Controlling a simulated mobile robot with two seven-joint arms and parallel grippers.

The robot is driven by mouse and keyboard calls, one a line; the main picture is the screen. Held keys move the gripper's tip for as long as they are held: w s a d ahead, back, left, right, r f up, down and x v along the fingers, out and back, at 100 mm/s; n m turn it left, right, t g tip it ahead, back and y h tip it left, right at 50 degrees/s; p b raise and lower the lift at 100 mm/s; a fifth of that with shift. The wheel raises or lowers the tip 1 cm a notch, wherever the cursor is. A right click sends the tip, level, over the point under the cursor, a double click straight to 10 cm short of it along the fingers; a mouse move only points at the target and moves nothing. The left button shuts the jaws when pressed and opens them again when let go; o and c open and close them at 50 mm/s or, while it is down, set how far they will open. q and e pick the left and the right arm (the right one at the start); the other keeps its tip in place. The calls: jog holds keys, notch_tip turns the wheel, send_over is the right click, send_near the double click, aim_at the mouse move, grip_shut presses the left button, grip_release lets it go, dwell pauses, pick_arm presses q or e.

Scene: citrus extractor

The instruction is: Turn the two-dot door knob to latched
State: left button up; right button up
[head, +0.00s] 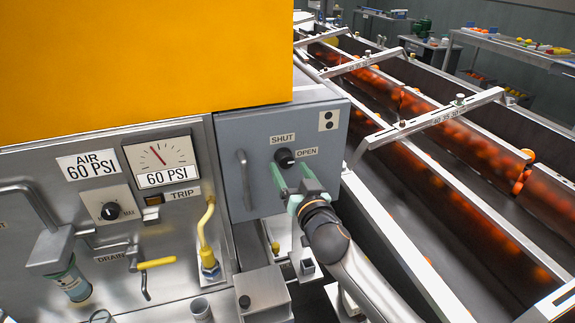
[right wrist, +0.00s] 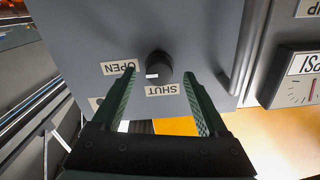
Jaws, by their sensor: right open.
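The black door knob (head: 285,158) is on a grey door (head: 238,135) whose label has two black dots (head: 328,121). SHUT is printed above the knob and OPEN to its right. A small white mark on the knob (right wrist: 158,65) shows in the right wrist view, on the side near the OPEN and SHUT labels; its exact heading is hard to tell. My right gripper (head: 291,178) is open, its green fingers pointing at the knob from just below. In the right wrist view its fingertips (right wrist: 160,80) are on either side of the knob, apart from it. My left gripper is not in view.
A grey door handle (head: 246,180) stands out left of the knob. A steel panel with a pressure gauge (head: 160,160) and a yellow lever (head: 157,263) is further left. A yellow housing (head: 140,60) overhangs the door. Conveyors with oranges (head: 470,150) run at the right.

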jog(key=shift+x, duration=1.25)
jog(key=shift+c, duration=0.3)
grip_shut()
